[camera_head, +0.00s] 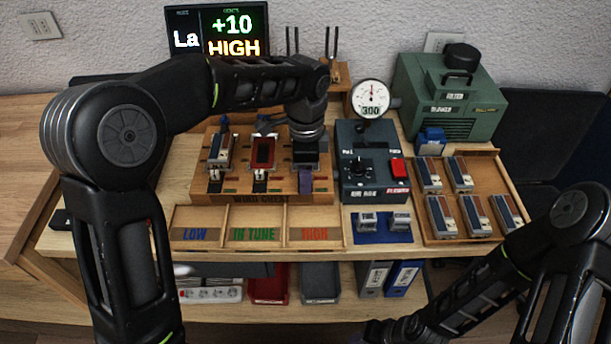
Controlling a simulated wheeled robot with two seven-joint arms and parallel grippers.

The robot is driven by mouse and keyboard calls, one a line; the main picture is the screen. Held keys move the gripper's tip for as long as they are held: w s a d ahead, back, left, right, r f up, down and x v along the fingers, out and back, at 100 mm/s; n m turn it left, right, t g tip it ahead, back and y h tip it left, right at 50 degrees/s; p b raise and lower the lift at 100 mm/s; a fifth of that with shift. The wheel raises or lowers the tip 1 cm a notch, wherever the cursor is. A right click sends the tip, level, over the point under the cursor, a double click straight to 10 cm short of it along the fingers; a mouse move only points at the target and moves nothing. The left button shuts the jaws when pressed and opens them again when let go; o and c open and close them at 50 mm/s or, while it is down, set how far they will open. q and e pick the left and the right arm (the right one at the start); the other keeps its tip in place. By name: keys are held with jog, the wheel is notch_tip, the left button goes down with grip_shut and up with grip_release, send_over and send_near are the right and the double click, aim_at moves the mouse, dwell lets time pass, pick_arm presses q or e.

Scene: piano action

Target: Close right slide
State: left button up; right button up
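The wooden wind chest (230,197) stands at the middle of the bench. A blue-grey block (219,150) sits at its left position and a red-framed dark block (263,152) at its middle one, each with a pale tab in front. My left gripper (306,172) points down over the right position and covers most of it. The right slide is largely hidden there; a purple-blue piece shows at the gripper's lower end, and I cannot tell what it belongs to. The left fingers are not clear. My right gripper (385,331) is low at the bottom edge, dark and unclear, away from the chest.
A tray (330,238) marked LOW, IN TUNE and HIGH lies in front of the chest. A dark control box (360,184) with a red button and a gauge (371,98) stands close on the right. A wooden tray (477,179) holds several blocks. A display (218,31) reads La, +10, HIGH.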

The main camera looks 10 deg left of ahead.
pick_arm(q)
jog(key=shift+f, duration=0.5)
jog(key=shift+c, duration=0.3)
grip_shut()
dwell(0.8)
